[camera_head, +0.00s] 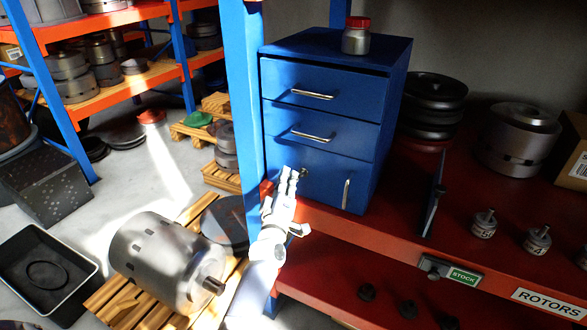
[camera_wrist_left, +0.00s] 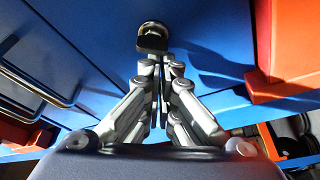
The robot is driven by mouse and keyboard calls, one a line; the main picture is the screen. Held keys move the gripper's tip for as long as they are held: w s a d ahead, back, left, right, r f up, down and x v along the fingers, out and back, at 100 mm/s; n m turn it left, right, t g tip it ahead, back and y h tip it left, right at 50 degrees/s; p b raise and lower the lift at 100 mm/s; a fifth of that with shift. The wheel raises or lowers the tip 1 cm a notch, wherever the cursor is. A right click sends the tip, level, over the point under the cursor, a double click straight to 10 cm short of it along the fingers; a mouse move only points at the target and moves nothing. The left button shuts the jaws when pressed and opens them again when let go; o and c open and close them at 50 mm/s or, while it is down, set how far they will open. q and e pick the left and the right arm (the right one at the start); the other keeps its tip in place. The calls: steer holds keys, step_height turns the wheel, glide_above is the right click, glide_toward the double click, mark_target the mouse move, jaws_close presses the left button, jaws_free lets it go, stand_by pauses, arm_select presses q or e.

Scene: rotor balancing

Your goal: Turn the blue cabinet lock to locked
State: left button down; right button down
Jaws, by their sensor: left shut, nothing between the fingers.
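The blue cabinet (camera_head: 335,115) stands on the red shelf, with two drawers above a lower door. Its lock (camera_head: 304,172) is a small round metal piece at the upper left of that door. In the left wrist view the lock (camera_wrist_left: 153,37) shows a bright metal ring and a dark knob in front. My left gripper (camera_head: 290,172) is shut and empty, with its fingertips close to the lock. In the left wrist view the fingertips (camera_wrist_left: 156,62) sit just below the knob; I cannot tell whether they touch it. My right gripper is out of view.
A blue shelf post (camera_head: 243,90) stands just left of the cabinet. A door handle (camera_head: 346,194) and drawer handles (camera_head: 313,95) stick out from the front. A jar with a red lid (camera_head: 356,38) stands on top. A large metal rotor (camera_head: 165,260) lies on a pallet below.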

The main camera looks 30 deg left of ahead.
arm_select(q)
steer(key=shift+n+g+p, duration=0.4)
steer(key=shift+n+p, duration=0.15)
steer(key=shift+n, duration=0.45)
steer(key=shift+f+n+p, duration=0.25)
steer(key=shift+n+p, duration=0.05)
steer(key=shift+n, duration=0.6)
steer(key=shift+f+g, duration=0.3)
steer(key=shift+f, duration=0.15)
